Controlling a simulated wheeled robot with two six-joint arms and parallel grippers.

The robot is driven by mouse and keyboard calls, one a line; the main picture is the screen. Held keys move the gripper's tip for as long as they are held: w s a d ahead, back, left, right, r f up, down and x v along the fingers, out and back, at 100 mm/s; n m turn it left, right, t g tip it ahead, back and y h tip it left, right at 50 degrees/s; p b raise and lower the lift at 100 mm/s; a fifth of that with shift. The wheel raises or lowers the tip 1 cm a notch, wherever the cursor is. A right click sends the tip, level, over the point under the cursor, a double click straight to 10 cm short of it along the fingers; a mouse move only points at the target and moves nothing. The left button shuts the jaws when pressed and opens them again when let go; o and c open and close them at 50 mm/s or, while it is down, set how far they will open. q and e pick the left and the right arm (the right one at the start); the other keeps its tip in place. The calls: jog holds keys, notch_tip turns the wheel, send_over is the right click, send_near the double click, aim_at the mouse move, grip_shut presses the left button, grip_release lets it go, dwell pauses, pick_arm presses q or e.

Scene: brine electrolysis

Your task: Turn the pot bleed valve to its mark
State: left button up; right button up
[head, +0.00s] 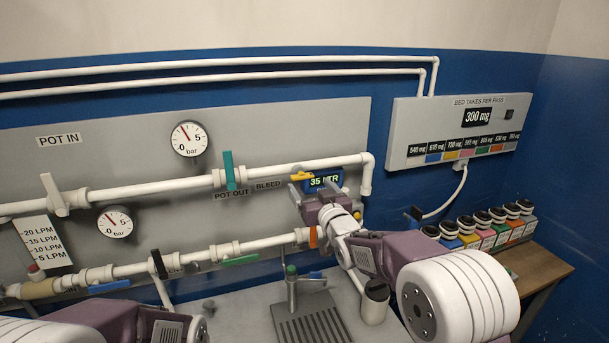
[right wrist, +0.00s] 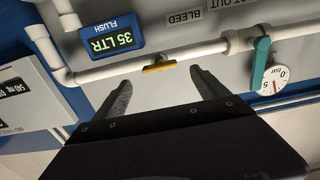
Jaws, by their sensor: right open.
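The pot bleed valve has a small yellow handle (head: 302,176) on the upper white pipe, right of the BLEED label (head: 268,185). In the right wrist view the yellow handle (right wrist: 159,67) lies roughly along the pipe, between and beyond my fingertips. My right gripper (right wrist: 160,78) is open and empty, with one finger to each side of the handle and no clear contact. In the head view my right gripper (head: 309,188) is in front of the panel, just below the handle. I cannot make out the valve's mark. My left gripper is out of view.
A teal valve handle (head: 228,170) stands upright left of the bleed valve. The 35 LTR flush display (head: 325,181) sits close by on the right. A lower pipe (head: 200,256) with more valves runs below. A metal cup (head: 375,303) and a slotted tray (head: 312,326) are beneath my right arm.

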aim_at(304, 177)
jog(key=p+x, duration=0.2)
jog(key=x, duration=0.3)
jog(key=shift+r, duration=0.15)
jog(key=shift+w+a, duration=0.35)
jog(key=shift+w, duration=0.1)
jog(key=shift+d, duration=0.15)
